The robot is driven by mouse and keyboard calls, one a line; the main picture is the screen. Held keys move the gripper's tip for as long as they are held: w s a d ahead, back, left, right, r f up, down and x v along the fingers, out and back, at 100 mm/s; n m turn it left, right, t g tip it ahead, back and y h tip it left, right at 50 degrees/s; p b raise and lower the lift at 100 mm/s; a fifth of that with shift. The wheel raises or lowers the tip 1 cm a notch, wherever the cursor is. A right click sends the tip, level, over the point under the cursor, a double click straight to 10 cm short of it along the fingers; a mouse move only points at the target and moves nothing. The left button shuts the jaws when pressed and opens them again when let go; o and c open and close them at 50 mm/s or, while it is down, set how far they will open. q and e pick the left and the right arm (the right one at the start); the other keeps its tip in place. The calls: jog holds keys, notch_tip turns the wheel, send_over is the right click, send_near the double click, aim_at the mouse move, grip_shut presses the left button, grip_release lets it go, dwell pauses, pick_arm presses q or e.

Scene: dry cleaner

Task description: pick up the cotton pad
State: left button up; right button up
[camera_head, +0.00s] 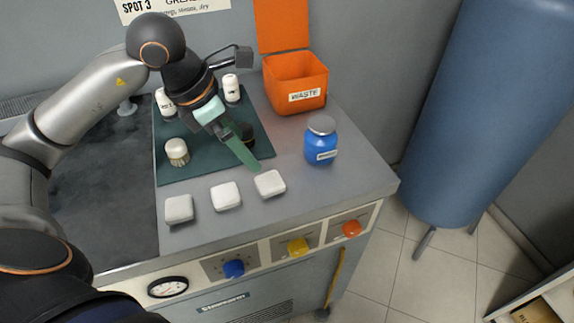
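Three white, rounded-square cotton pads lie in a row on the grey worktop: a left one (179,209), a middle one (226,196) and a right one (270,183). They are apart from each other. My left gripper (226,130) reaches in over the dark green mat, pointing down and right. A flat green strip (241,151) extends from its end, with its tip just behind the right pad and seemingly apart from it. The gripper's fingers are not clear, so I cannot tell if they are open or shut. My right gripper is not in view.
On the mat (200,170) stand a round brush (177,151), two white bottles (231,88) (165,102) and a dark round item (248,136). A blue jar (320,140) and an orange waste bin (295,82) stand to the right. Knobs line the worktop's front.

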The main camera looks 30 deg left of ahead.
pick_arm(q)
send_over(270, 180)
jog(key=s+a, duration=0.2)
jog(key=f, duration=0.6)
jog(key=shift+s+d+f, duration=0.1)
jog(key=shift+s+d, duration=0.05)
jog(key=shift+d, duration=0.1)
jog(key=shift+p+x, duration=0.3)
jog(key=shift+x, duration=2.5)
jog(key=shift+a, duration=0.1)
jog(key=shift+c, duration=0.2)
jog(key=c, duration=1.3)
